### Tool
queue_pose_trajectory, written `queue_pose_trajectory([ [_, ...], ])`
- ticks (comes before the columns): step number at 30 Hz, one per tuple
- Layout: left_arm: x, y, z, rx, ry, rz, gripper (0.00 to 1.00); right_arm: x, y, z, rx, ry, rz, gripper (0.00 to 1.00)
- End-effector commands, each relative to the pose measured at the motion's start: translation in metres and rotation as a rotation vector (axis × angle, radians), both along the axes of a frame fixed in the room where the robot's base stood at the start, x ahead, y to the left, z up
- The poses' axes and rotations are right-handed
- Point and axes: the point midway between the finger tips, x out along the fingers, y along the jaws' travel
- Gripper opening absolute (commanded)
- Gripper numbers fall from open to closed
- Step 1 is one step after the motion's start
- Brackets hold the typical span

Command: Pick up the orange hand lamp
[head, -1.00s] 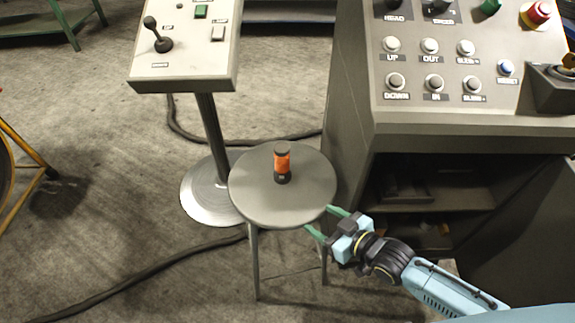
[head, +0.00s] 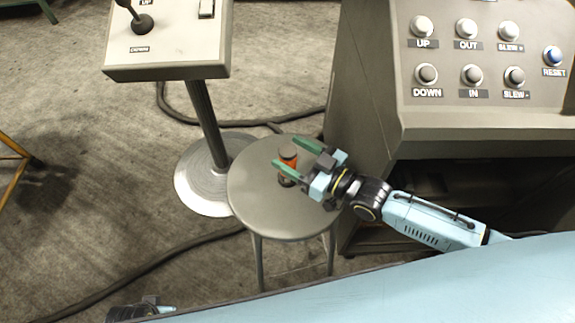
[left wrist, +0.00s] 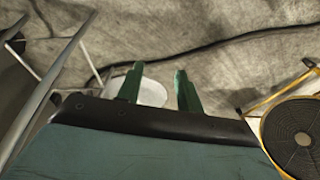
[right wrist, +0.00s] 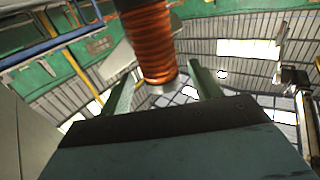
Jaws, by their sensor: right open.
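The orange hand lamp (head: 288,162) stands upright on a round grey stool (head: 255,205) in the head view. It has an orange body with dark ends. My right gripper (head: 287,152) is open at the lamp, its green fingers reaching to either side of it; one finger partly covers it. In the right wrist view the lamp's ribbed orange body (right wrist: 152,45) shows between the open fingers. I cannot tell whether either finger touches it. My left gripper (left wrist: 159,70) is open and empty in the left wrist view, away from the lamp.
A control console (head: 470,120) with several buttons stands right of the stool. A pedestal panel with a joystick (head: 142,22) stands at the left on a round base (head: 190,190). Dark cables cross the floor. The stool's left and front top is clear.

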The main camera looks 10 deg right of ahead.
Motion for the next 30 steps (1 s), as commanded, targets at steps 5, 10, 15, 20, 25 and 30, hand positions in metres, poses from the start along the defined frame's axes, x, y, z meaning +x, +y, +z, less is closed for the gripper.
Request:
queue_pose_trajectory([
  [5, 0.006, -0.011, 0.014, -0.013, -0.011, -0.002, 0.36, 0.016, 0.018, -0.003, 0.001, -0.001, 0.000, 0.63],
  [10, 0.008, -0.014, 0.020, -0.017, -0.013, -0.002, 0.36, 0.022, 0.023, -0.003, -0.001, 0.001, 0.000, 0.63],
  [15, 0.008, -0.014, 0.020, -0.017, -0.012, -0.002, 0.36, 0.022, 0.023, -0.002, -0.001, 0.001, 0.000, 0.63],
  [20, 0.008, -0.014, 0.020, -0.017, -0.012, -0.002, 0.36, 0.022, 0.023, -0.002, -0.001, 0.000, 0.000, 0.42],
  [25, 0.008, -0.014, 0.020, -0.017, -0.013, -0.003, 0.36, 0.022, 0.023, -0.002, -0.001, 0.000, 0.000, 0.20],
  [30, 0.008, -0.014, 0.020, -0.017, -0.013, -0.003, 0.36, 0.022, 0.023, -0.002, -0.001, 0.000, 0.000, 0.00],
])
